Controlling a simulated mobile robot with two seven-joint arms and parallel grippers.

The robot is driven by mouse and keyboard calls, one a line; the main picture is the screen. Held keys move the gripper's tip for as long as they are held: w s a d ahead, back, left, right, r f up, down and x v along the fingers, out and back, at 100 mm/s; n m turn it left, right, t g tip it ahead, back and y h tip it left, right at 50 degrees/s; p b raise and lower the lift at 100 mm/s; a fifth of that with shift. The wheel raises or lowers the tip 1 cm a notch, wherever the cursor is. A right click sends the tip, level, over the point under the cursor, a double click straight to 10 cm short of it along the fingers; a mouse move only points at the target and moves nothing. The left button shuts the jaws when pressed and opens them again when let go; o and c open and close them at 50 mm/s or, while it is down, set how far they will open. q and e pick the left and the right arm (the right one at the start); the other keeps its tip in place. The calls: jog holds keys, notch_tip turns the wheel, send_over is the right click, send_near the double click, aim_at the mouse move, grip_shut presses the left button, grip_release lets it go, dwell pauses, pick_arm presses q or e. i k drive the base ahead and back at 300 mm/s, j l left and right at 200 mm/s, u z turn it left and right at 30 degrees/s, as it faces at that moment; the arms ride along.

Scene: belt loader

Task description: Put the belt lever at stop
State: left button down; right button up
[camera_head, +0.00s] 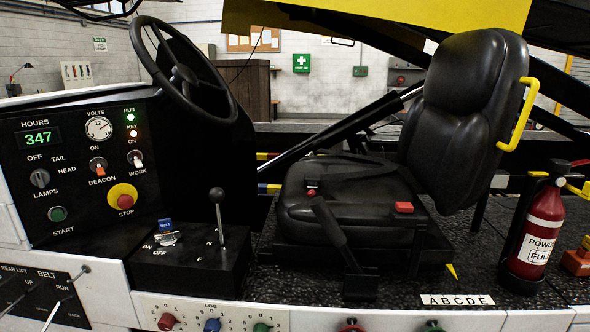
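The belt lever (67,295) is at the bottom left, on a dark panel (22,283) marked BELT, with RUN and BACK printed beside the lever. It is a thin metal rod with a small grey knob, slanting up and to the right, its knob end above the RUN label. The lower end of the rod is close to the picture's bottom edge. No STOP mark is readable beside it, so I cannot tell its exact setting. The panel's left part, marked REAR LIFT and UP, is cut off by the picture edge. Neither of my grippers is in view.
A black-knobbed lever (219,230) marked N and F stands on a box right of the panel. A dashboard (80,165) with lit RUN and KEY lamps, a steering wheel (183,75), a black seat (350,200) and a fire extinguisher (541,232) surround the open floor.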

aim_at(47, 324)
jog(key=u, duration=1.75)
